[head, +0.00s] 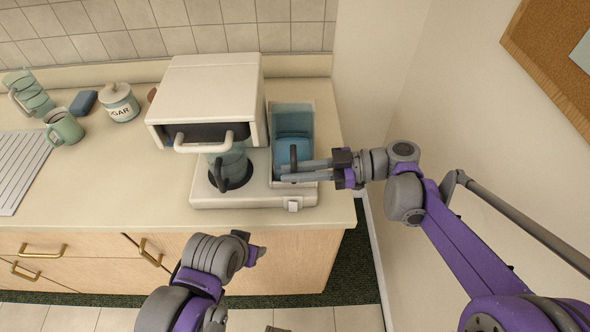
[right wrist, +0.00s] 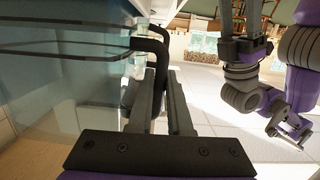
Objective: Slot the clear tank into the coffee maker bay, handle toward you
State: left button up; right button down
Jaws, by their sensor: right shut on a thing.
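The cream coffee maker (head: 213,80) stands on the counter. The clear tank (head: 292,118), with blue water low inside, stands upright in the bay on its right side. Its dark handle (head: 293,158) faces the front, towards me. My right gripper (head: 287,172) reaches in from the right and is shut on the handle. In the right wrist view the fingers (right wrist: 150,105) close around the black handle (right wrist: 150,45), beside the clear tank wall (right wrist: 60,80). Whether the tank is fully seated is hidden. My left gripper (head: 257,252) is low in front of the counter edge, away from the tank; its fingers are unclear.
A glass carafe (head: 232,163) sits under the coffee maker's front handle. A wall rises close on the right.

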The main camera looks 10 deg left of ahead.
grip_release()
jog(key=shift+r, duration=0.1)
dwell(0.5)
dwell(0.6)
jog(key=shift+w+d, duration=0.15)
jog(key=shift+d, duration=0.25)
dwell(0.7)
jog(key=shift+d, duration=0.15)
jog(key=shift+a, duration=0.2)
dwell(0.4)
